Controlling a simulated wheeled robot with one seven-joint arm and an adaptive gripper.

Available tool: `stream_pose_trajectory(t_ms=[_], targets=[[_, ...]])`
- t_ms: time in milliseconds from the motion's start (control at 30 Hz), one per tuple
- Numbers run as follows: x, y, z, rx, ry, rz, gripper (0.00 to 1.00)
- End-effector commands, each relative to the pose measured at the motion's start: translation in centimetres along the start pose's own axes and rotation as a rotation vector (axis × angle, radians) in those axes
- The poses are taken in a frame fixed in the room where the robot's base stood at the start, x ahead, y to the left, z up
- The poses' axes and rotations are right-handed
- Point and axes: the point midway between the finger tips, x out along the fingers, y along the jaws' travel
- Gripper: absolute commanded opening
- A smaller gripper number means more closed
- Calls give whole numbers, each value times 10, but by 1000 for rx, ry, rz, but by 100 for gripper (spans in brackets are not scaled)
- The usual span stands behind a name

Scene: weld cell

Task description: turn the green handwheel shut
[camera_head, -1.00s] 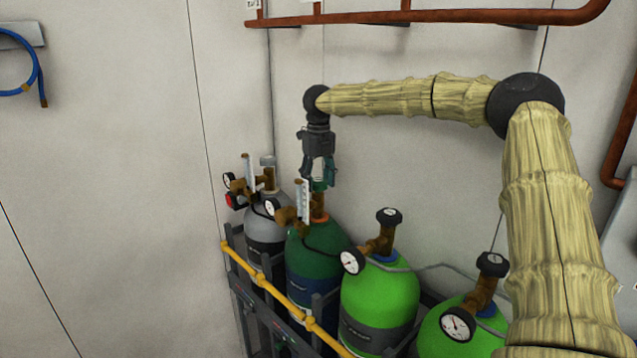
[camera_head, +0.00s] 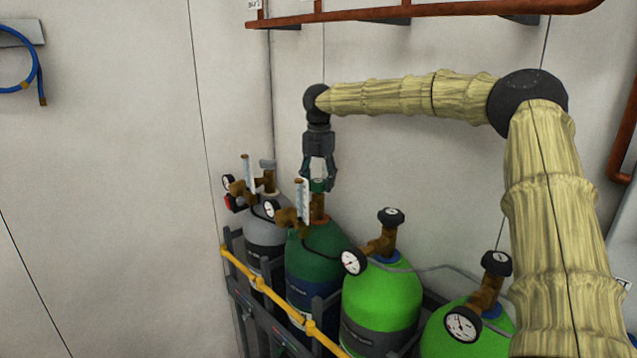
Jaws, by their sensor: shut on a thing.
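The green handwheel (camera_head: 318,185) sits on top of the brass valve of the dark green cylinder (camera_head: 312,254), second from the left in the rack. My gripper (camera_head: 318,184) points straight down over it, with one finger on each side of the wheel, shut on it. The fingers cover part of the wheel's rim. How far the wheel is turned cannot be told from this view.
A gauge and a clear flow tube (camera_head: 302,201) stand close in front of the valve. A grey cylinder (camera_head: 265,223) is on the left, bright green cylinders (camera_head: 381,302) on the right. A yellow rail (camera_head: 268,289) runs in front. A copper pipe (camera_head: 420,15) crosses the wall above.

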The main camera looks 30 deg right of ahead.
Motion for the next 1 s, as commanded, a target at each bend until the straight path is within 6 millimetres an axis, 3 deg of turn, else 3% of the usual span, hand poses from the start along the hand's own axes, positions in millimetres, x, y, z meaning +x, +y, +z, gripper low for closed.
stream_pose_trajectory(t_ms=[633,667,767,1000], targets=[[-4,0,2,54,-7,6,29],[-4,0,2,54,-7,6,54],[-4,0,2,53,-6,5,72],[-2,1,1,52,-3,2,74]])
